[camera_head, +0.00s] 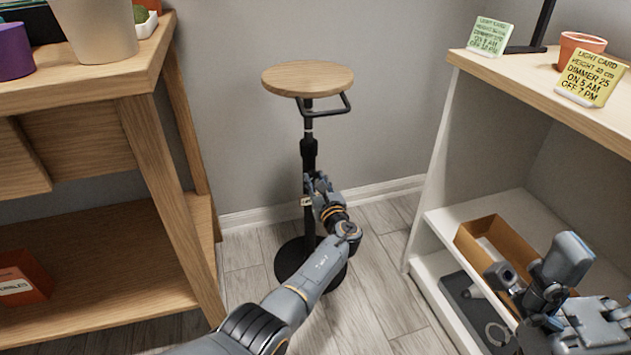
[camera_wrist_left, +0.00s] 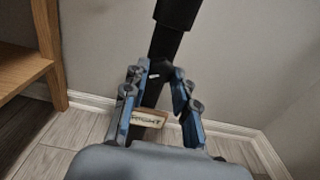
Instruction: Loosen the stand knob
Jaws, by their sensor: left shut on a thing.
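The plant stand has a round wooden top (camera_head: 307,79), a black pole (camera_head: 309,152) and a round dark base (camera_head: 290,262) on the floor. My left gripper (camera_head: 318,184) is at the middle of the pole, below the thicker black collar. In the left wrist view its blue-grey fingers (camera_wrist_left: 157,95) lie on both sides of the pole (camera_wrist_left: 166,42), shut on the stand knob, which they hide. A small lettered tag (camera_wrist_left: 148,118) shows on the pole between the fingers.
A wooden bench (camera_head: 150,75) with pots stands at the left. A white-sided shelf with a wooden top (camera_head: 540,85) stands at the right, bearing light cards (camera_head: 590,78) and a terracotta pot (camera_head: 578,46). An open cardboard box (camera_head: 482,228) sits on its lower shelf. Grey wall lies close behind the stand.

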